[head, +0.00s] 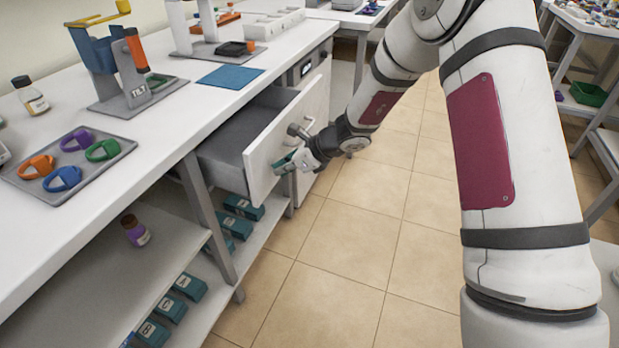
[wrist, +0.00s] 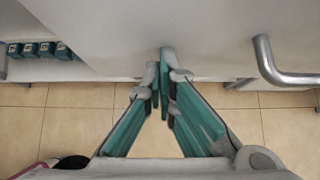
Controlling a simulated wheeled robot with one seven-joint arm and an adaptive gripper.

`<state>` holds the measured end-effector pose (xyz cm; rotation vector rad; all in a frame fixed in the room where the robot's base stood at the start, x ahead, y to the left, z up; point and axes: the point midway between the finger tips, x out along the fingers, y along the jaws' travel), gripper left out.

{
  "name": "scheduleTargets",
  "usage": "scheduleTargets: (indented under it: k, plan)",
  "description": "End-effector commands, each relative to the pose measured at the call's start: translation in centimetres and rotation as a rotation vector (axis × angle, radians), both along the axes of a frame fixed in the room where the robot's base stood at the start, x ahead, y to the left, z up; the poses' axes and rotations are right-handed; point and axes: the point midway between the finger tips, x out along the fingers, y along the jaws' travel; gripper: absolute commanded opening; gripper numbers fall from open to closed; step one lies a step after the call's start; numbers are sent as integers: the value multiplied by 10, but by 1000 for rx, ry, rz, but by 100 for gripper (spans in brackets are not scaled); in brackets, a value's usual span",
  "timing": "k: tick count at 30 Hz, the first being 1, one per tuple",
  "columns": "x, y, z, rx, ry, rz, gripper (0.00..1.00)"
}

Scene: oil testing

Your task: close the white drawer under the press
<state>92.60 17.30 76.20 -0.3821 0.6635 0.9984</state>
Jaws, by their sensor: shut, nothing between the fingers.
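The white drawer (head: 263,165) is pulled out from under the worktop, and its grey inside shows from above. Its front panel also fills the upper part of the wrist view (wrist: 150,28). A metal bar handle (head: 300,131) is on the front; it shows at the right of the wrist view (wrist: 268,62). My gripper (head: 284,163) is shut and empty at the drawer front, below the handle in the head view. In the wrist view the fingertips (wrist: 160,62) meet left of the handle, close to the panel. I cannot tell whether they touch it. The press (head: 207,25) stands on the worktop, partly cut off.
The worktop (head: 130,190) holds a tray (head: 100,182) of coloured rings, a tilt device (head: 135,65), a blue mat (head: 230,77) and a brown bottle (head: 28,93). Lower shelves hold teal boxes (head: 190,287) and a purple-labelled bottle (head: 135,230). The tiled floor (head: 350,240) is clear.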

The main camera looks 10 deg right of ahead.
Motion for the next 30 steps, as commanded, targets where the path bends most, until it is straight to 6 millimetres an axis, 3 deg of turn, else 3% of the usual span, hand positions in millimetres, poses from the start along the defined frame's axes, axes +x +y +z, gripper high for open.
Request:
scheduleTargets:
  k: [6,15,22,30]
  plan:
    - [29,53,0,2,-1,4,0]
    - [59,103,0,0,-2,3,0]
    - [70,121,0,-1,-2,1,0]
    - [73,127,1,1,-1,0,0]
